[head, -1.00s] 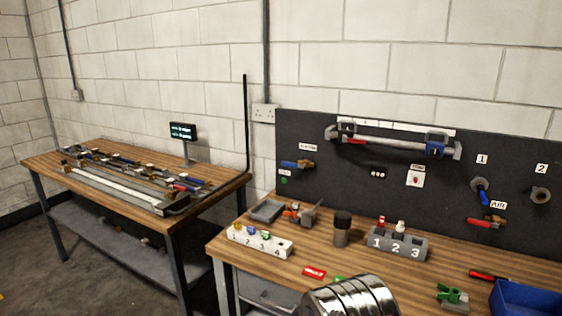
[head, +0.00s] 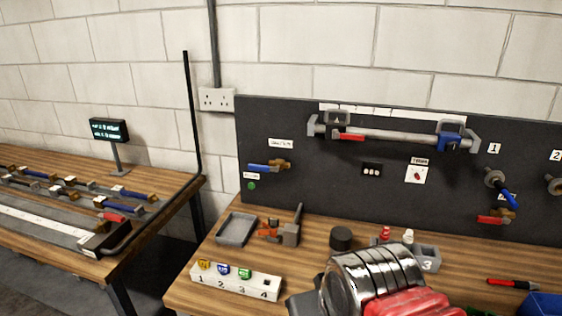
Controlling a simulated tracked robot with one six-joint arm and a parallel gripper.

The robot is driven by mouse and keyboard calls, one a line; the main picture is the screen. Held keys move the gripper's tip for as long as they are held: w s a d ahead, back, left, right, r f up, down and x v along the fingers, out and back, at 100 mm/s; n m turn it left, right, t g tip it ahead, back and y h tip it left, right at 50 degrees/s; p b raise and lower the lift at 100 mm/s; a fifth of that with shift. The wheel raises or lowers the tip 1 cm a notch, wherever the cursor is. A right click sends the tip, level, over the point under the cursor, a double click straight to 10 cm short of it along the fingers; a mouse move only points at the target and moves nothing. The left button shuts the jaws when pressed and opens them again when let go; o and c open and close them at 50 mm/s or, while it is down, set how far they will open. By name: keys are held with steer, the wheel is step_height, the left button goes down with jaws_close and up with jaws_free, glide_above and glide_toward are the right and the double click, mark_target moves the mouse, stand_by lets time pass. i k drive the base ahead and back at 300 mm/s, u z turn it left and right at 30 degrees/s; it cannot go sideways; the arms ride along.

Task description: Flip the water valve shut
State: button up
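A brass valve with a blue lever (head: 264,168) is mounted on the left part of the dark panel (head: 330,190). Its lever lies roughly level and points left from the brass body. The white label (head: 281,143) above it is too blurred to read. A second brass valve with a red lever (head: 491,219) sits lower on the right of the panel; its lever also points left. A ribbed metal part of my arm shows at the bottom of the head view, with a red part beside it, well below and right of the blue-levered valve. My gripper's fingers are not visible.
On the bench stand a grey tray (head: 237,230), an orange and grey tool (head: 281,230), a black-topped cylinder (head: 341,238) and a white numbered block (head: 236,281). A red pen-like tool (head: 512,283) lies right. A bench with a small display (head: 109,130) is at left.

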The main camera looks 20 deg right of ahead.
mark_target(252, 167)
steer(key=k, duration=1.25)
steer(key=u, duration=0.4)
steer(key=i, duration=1.9)
steer(key=z, duration=0.65)
